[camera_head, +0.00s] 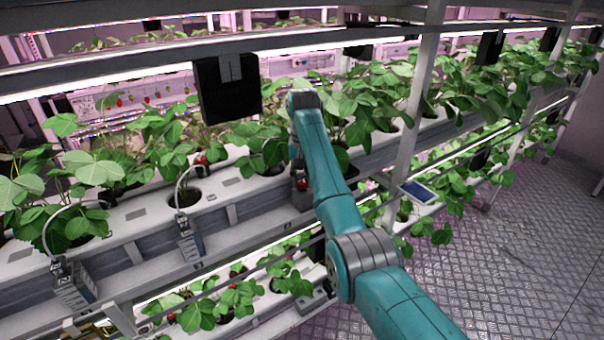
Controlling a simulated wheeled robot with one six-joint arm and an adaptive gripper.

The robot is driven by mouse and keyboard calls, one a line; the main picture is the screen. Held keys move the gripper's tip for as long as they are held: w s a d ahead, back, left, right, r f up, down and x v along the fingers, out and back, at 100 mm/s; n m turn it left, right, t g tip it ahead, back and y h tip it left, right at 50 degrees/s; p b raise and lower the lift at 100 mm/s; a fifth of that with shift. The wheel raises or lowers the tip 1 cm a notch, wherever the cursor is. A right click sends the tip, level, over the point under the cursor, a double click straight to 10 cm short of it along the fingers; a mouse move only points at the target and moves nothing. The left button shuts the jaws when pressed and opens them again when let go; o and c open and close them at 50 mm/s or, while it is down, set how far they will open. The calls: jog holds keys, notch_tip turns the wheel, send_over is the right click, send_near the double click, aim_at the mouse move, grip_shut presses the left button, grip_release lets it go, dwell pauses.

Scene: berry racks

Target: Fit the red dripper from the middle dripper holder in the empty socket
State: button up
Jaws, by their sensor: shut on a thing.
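My gripper (298,172) is mostly hidden behind my teal arm, over the front edge of the white planting trough. A small red piece, apparently the red dripper (303,184), shows at its tip, where the gripper is shut on it. Just below it is a grey fixture (302,199) on the trough front; whether they touch cannot be told. A grey dripper holder (189,240) with a thin looped tube hangs on the trough front to the left. Another holder (75,284) with a tube is at the far left. The empty socket cannot be made out.
Leafy plants grow from holes along the white trough (128,222). A black panel (227,88) hangs above it. A white upright post (412,110) stands right of my arm. A lower row of plants (235,300) is below. The patterned metal floor (500,275) at right is clear.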

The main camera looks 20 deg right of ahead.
jog(key=shift+f, duration=0.2)
jog(key=o, duration=0.8)
jog(key=shift+o, duration=0.2)
